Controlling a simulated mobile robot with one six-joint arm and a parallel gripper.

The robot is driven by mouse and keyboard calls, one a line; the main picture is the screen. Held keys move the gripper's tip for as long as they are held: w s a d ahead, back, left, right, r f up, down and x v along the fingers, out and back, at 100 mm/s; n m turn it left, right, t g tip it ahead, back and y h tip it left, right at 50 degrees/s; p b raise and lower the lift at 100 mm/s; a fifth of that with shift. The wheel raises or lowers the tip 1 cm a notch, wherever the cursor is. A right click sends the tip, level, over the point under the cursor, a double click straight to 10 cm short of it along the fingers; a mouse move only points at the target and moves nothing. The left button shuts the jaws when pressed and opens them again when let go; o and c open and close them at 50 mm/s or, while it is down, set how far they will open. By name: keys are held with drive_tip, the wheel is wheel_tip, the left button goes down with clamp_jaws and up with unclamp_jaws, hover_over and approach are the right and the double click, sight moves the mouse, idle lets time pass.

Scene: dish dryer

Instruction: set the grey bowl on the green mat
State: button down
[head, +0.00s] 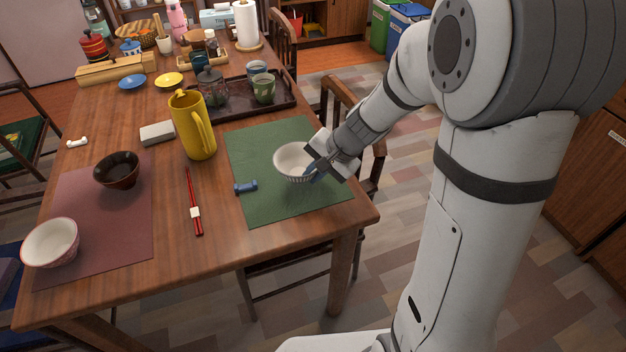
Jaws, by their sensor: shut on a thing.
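The grey bowl (292,160), pale inside with a patterned outer wall, is over the right part of the green mat (256,205). My gripper (312,173) is shut on the bowl's right-hand rim and wall. The bowl looks upright. I cannot tell from this view whether its base touches the mat or hangs just above it. The fingers hide part of the bowl's right side.
A blue chopstick rest (246,187) lies on the mat's left part. A tray (236,100) with cups is behind. A dark bowl (117,170) and a pinkish bowl (51,243) are at left.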

drive_tip(key=shift+f, duration=1.15)
drive_tip(key=shift+f+b, duration=0.2)
drive_tip(key=shift+b, duration=0.25)
drive_tip(key=c, duration=1.5)
unclamp_jaws()
drive_tip(key=shift+r, duration=0.1)
